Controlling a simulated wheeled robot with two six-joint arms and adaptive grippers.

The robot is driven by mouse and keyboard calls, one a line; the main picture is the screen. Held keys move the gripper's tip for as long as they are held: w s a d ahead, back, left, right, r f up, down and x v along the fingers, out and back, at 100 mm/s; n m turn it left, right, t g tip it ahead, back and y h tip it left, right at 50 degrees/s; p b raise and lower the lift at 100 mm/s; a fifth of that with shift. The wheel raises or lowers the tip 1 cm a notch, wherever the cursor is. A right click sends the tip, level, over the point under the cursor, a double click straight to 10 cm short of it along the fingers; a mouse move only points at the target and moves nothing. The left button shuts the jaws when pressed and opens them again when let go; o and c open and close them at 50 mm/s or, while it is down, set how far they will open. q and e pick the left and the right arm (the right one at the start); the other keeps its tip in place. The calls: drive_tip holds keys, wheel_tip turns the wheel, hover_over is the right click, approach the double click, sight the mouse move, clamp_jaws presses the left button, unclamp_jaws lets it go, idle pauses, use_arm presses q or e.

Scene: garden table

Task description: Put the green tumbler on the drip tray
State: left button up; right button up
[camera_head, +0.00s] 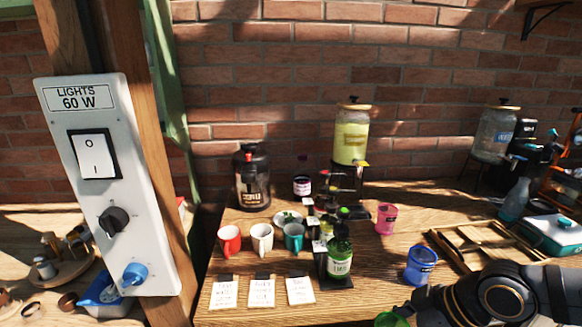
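A green rim (390,320), likely the green tumbler's, shows at the bottom edge of the head view; the rest is cut off. My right gripper (408,311) comes in from the right and is right beside this rim. Its fingertips are mostly out of frame, so I cannot tell whether it is shut on the tumbler. My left gripper is not in view.
A blue tumbler (420,265) and a pink tumbler (385,218) stand on the wooden table. Red (229,241), white (262,240) and teal (294,237) mugs stand left of a green bottle (339,255). A wooden tray (470,240) lies right. Bare table shows between the bottle and blue tumbler.

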drive_tip(key=shift+s+r, duration=0.1)
drive_tip(key=shift+s, duration=0.1)
drive_tip(key=shift+w+d, duration=0.1)
drive_tip(key=shift+d, duration=0.05)
drive_tip(key=shift+w+f, duration=0.2)
drive_tip(key=shift+w, duration=0.15)
drive_tip(key=shift+w+a+m, duration=0.3)
drive_tip(key=shift+w+a, duration=0.15)
drive_tip(key=shift+a, duration=0.1)
wheel_tip(320, 180, up, 2)
drive_tip(key=p, duration=0.2)
drive_tip(key=shift+s+d+r+p, duration=0.1)
drive_tip(key=shift+r+p, duration=0.1)
drive_tip(key=shift+p, duration=0.1)
drive_tip(key=shift+f, duration=0.1)
